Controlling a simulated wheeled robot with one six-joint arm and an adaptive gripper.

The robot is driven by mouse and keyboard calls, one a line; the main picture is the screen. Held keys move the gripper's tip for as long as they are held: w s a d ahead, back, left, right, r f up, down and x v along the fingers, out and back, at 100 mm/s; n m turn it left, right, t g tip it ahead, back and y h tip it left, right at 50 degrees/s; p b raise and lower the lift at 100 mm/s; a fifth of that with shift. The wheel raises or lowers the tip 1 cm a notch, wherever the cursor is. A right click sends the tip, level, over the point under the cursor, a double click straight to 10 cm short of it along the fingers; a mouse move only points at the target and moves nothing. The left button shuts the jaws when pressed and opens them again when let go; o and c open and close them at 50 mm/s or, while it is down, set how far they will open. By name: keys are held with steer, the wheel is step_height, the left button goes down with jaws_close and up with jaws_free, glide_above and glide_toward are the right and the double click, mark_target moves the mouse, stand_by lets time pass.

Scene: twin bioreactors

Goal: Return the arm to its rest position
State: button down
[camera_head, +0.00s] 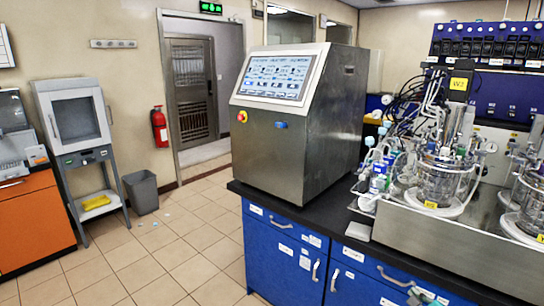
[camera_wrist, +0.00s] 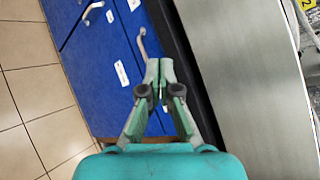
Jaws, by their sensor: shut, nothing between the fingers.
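My gripper (camera_wrist: 158,82) shows in the wrist view, with its fingertips together and nothing between them. Behind the fingertips in that view are the blue cabinet front (camera_wrist: 95,60) and the dark bench edge (camera_wrist: 190,75). I cannot tell the exact gap between the fingers and the bench. A small part at the lower edge of the head view may belong to my arm, but it is too small to tell. The rest of the arm is hidden from the head view.
A black bench top (camera_head: 400,255) on blue cabinets (camera_head: 285,250) carries a steel console with a screen (camera_head: 275,75) and glass bioreactor vessels (camera_head: 440,180) behind a metal panel (camera_head: 450,250). A grey bin (camera_head: 141,192) stands by the wall.

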steer(key=s+a+f+n, duration=0.5)
steer(key=s+a+f, duration=0.2)
steer(key=s+a, duration=0.3)
steer(key=s+a+f+n, duration=0.6)
steer(key=s+a, duration=0.1)
steer(key=s, duration=0.5)
steer(key=s+a+r+n, duration=0.3)
steer(key=s+n, duration=0.2)
steer(key=s, duration=0.3)
steer(key=s+a+r+n+y, duration=0.1)
steer(key=s+a+r+n, duration=0.2)
steer(key=s, duration=0.6)
steer(key=s+a+r+n+y, duration=0.1)
steer(key=s+a+r+n, duration=0.2)
steer(key=s+n, duration=0.5)
steer(key=shift+s+r, duration=0.4)
steer(key=shift+s, duration=0.1)
